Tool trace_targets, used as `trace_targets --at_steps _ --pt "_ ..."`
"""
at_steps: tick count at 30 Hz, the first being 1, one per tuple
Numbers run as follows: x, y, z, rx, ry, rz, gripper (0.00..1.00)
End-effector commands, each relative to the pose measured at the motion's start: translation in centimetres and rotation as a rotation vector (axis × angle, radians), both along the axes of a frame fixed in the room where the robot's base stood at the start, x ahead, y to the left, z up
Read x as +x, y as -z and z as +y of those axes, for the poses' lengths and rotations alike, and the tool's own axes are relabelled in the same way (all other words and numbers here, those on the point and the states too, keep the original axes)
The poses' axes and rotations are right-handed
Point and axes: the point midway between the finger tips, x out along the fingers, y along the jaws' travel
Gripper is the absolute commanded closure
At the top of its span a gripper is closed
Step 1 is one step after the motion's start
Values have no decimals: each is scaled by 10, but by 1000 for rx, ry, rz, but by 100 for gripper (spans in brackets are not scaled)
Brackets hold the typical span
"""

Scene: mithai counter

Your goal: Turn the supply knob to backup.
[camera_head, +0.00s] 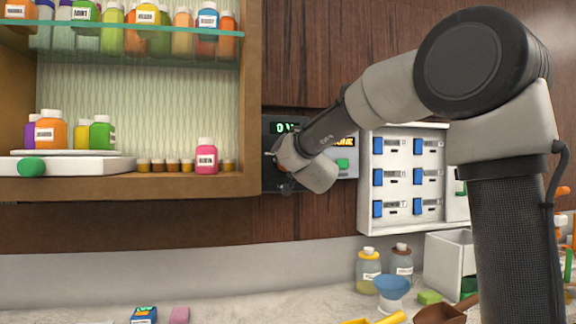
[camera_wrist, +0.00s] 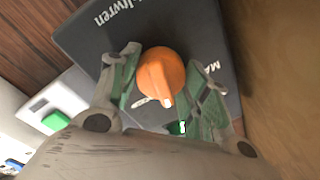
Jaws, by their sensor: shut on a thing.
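The supply knob (camera_wrist: 161,74) is a round orange knob on a dark panel (camera_wrist: 95,35) in the wrist view. A pale mark on its edge points toward the bottom of that view. The panel carries white lettering, partly cut off, one word beginning "MA". My gripper (camera_wrist: 166,76) has its greenish fingers on either side of the knob and is shut on it. In the head view my gripper (camera_head: 272,157) is at the dark panel (camera_head: 270,124), below a green-lit display (camera_head: 284,128). My gripper and arm hide the knob there.
Left of the panel is a wooden shelf unit (camera_head: 252,90) with bottles, its side close to my gripper. To the right are a white box with a green button (camera_head: 343,164) and a white cabinet with blue tabs (camera_head: 409,128). Bottles and scoops stand on the counter below.

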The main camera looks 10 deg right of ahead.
Motion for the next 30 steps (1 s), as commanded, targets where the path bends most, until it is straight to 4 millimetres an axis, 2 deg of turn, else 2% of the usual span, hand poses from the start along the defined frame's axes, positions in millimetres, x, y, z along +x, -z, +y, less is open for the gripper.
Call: trace_targets --at_steps 15,30 --pt "0 2 0 427 0 2 78" --pt "0 3 1 578 1 3 78"
